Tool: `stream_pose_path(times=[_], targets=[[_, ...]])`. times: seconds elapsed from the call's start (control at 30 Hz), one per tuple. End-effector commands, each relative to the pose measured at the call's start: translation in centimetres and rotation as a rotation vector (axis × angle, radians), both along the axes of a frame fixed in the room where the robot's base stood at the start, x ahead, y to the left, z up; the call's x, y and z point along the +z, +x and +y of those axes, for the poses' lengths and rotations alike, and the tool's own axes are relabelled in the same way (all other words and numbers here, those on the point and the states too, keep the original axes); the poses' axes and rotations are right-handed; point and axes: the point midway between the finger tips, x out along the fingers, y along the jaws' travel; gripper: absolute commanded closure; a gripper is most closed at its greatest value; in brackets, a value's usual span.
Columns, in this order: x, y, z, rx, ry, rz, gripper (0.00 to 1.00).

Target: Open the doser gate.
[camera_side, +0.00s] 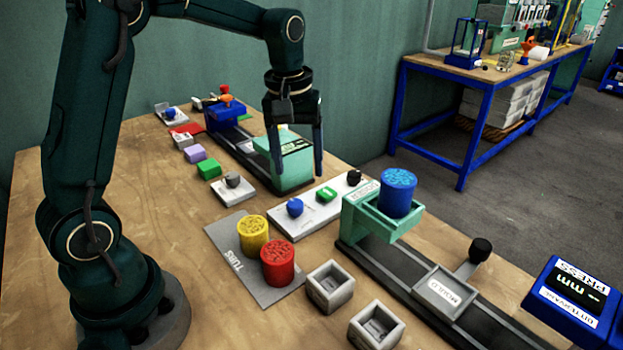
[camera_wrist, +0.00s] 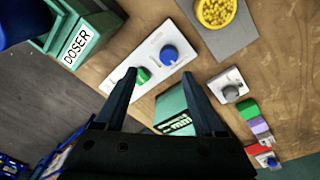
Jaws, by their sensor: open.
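The doser (camera_side: 378,215) is a mint-green box on a dark rail, with a blue tub (camera_side: 397,190) on top. Its DOSER label (camera_wrist: 77,46) shows at the upper left in the wrist view. I cannot make out the gate itself. A white panel (camera_side: 318,212) beside the doser carries a blue knob (camera_side: 295,207), a green button (camera_side: 326,194) and a black knob (camera_side: 354,177). My gripper (camera_side: 297,172) is open and empty, pointing down near a mint-green unit with a display (camera_side: 283,160). In the wrist view the green button (camera_wrist: 143,75) shows near one fingertip.
A mould plate (camera_side: 445,292) and a black-knobbed lever (camera_side: 480,250) sit on the rail. Yellow (camera_side: 253,235) and red (camera_side: 278,262) tubs stand on a grey mat. Two grey square cups (camera_side: 330,288) are in front. Small coloured blocks (camera_side: 208,170) line the table at left.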

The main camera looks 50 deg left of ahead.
Motion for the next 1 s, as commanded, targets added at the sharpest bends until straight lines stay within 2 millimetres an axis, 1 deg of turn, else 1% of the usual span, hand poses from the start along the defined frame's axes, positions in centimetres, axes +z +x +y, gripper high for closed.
stream_pose_path(times=[0.03,0.1,0.37,0.6,0.73,1.0], targets=[[-1.2,0.2,0.4,0.012,-0.007,0.029,0.29],[-2.3,0.3,0.8,0.023,-0.014,0.059,0.29],[-5.0,-0.1,1.3,0.039,-0.025,0.105,0.29],[-7.9,-0.2,1.3,0.038,-0.025,0.105,0.29],[-8.7,-0.1,1.3,0.038,-0.024,0.103,0.29],[-8.8,-0.1,1.3,0.038,-0.023,0.101,0.29]])
